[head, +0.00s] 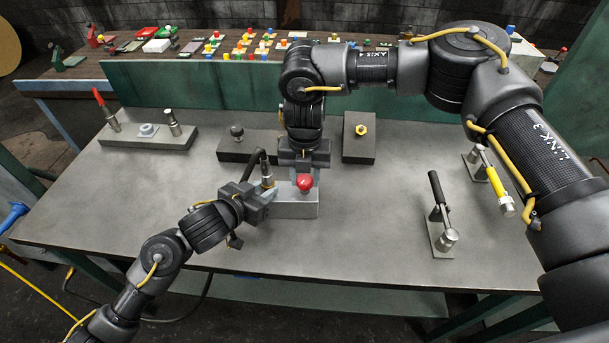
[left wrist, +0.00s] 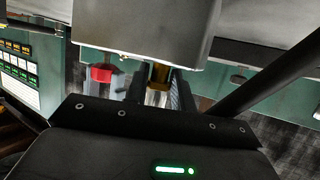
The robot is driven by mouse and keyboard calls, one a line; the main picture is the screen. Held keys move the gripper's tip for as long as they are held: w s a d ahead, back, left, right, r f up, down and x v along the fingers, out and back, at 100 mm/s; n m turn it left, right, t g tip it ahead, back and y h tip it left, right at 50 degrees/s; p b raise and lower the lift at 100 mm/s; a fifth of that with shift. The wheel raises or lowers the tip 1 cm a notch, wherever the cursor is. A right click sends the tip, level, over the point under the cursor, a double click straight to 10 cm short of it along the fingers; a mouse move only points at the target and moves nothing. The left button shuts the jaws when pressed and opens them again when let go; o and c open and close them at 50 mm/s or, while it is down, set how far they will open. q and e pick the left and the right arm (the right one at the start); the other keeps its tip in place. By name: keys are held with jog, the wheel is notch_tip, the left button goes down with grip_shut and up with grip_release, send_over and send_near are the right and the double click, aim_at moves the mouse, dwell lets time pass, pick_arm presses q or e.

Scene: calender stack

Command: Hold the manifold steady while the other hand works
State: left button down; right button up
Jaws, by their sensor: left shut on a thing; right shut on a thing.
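The manifold (head: 293,208) is a light grey block on the middle of the bench, with a red knob (head: 305,182) on it. A brass-and-steel hose fitting (head: 267,177) with a black hose stands upright at its left end. My left gripper (head: 263,193) is shut on this fitting; in the left wrist view the fitting (left wrist: 158,76) shows between the fingers. I cannot tell whether it is seated in the block. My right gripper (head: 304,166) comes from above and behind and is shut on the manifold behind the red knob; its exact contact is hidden.
A plate with a red-tipped post (head: 148,137) lies at the left. Dark blocks, one with a brass nut (head: 361,130), stand behind the manifold. Toggle clamps with black (head: 437,188) and yellow (head: 494,180) handles stand at the right. The front bench is mostly clear.

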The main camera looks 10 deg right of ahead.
aim_at(305, 179)
jog(key=shift+n, duration=0.8)
jog(key=o, duration=1)
notch_tip(305, 179, up, 12)
